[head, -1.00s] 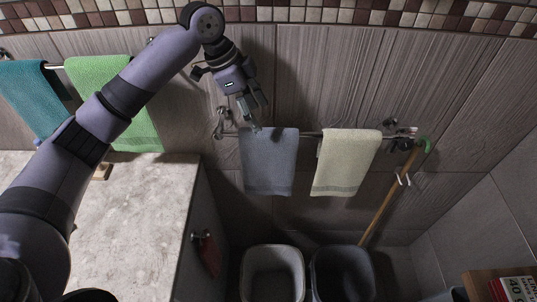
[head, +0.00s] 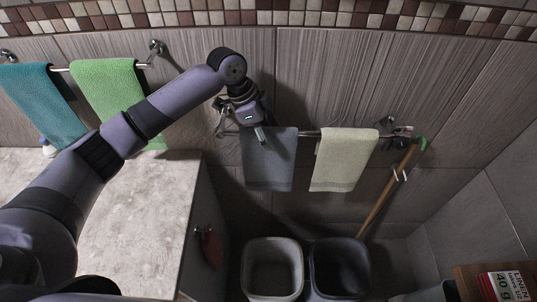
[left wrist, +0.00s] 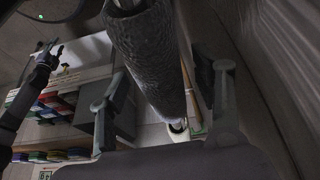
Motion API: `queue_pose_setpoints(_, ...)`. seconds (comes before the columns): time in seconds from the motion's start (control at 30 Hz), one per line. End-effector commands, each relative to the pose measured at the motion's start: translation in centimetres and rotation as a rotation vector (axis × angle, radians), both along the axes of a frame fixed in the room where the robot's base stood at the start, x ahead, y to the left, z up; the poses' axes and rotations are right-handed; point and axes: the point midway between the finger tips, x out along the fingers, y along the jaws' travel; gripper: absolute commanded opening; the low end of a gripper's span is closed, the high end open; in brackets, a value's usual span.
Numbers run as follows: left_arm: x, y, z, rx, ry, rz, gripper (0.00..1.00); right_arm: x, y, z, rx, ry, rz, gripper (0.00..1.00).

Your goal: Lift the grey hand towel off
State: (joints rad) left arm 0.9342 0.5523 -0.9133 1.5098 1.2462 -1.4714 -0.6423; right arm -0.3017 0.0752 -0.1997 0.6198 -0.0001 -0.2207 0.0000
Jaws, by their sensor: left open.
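The grey hand towel (head: 269,168) hangs over the wall rail, to the left of a cream towel (head: 343,160). My left gripper (head: 262,135) is at the top of the grey towel, by the rail. In the left wrist view, its two fingers stand apart, with the hanging grey towel (left wrist: 150,55) between them. The left gripper (left wrist: 165,100) is open and I cannot tell whether a finger touches the cloth. My right gripper (left wrist: 48,52) shows small and dark at the left of the left wrist view. Its jaw state is unclear.
The rail (head: 308,134) is fixed to the tiled wall. Two bins (head: 272,242) (head: 340,243) stand below. A wooden-handled stick (head: 388,192) leans at the right. Teal (head: 40,100) and green (head: 103,88) towels hang at left, above a stone-look counter (head: 140,215).

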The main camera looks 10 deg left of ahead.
Motion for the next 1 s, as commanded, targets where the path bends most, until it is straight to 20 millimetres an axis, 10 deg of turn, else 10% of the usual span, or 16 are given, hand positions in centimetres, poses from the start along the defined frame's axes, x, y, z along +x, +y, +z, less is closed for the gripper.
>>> queue_pose_setpoints(0.77, 0.02, 0.04, -0.45, 0.000, -0.001, 0.000, 0.59, 0.05, -0.52, 0.54, -0.006, -0.001, 0.001, 0.33)
queue_pose_setpoints(1.0, 0.02, 0.03, -0.44, 0.000, 0.000, 0.000, 0.43, 0.13, -0.54, 0.54, -0.006, -0.002, 0.002, 0.33)
